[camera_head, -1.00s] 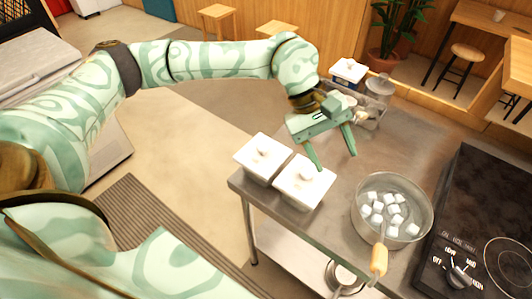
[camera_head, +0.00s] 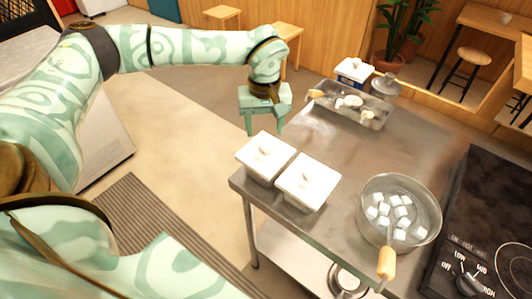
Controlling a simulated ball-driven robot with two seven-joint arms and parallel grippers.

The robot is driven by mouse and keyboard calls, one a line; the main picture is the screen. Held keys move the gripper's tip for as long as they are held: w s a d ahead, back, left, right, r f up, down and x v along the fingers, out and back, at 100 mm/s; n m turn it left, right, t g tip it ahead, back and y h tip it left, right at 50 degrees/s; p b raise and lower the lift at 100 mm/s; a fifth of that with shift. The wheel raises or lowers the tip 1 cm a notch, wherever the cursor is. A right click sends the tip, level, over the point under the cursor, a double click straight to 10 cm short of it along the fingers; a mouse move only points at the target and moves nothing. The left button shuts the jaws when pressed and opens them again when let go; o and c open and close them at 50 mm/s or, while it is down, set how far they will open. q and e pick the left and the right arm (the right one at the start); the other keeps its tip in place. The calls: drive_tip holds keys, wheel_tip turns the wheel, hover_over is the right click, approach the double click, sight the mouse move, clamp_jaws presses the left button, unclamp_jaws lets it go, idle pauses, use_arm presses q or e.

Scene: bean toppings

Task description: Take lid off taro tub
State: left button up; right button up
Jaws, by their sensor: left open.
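Two white lidded tubs stand side by side on the near left corner of the steel table: the left tub (camera_head: 265,157) and the right tub (camera_head: 308,183). Each has a white lid with a small knob, and both lids are on. I cannot tell which one holds taro. My left gripper (camera_head: 265,129) points down just behind the left tub's lid, apart from its knob. It is open and empty, with its fingers spread left and right. My right gripper is not in view.
A pot (camera_head: 401,212) with several white cubes and a wooden handle (camera_head: 386,263) stands right of the tubs. A dark cooktop (camera_head: 495,225) lies at the right. A metal tray (camera_head: 345,112) with utensils sits at the back. The table's middle is clear.

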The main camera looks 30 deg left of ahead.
sight(266, 144)
use_arm(q)
wheel_tip(266, 144, down, 5)
drive_tip(key=shift+d+f+b, duration=0.1)
drive_tip(key=shift+d+b, duration=0.05)
drive_tip(key=shift+b, duration=0.45)
drive_tip(key=c, duration=1.1)
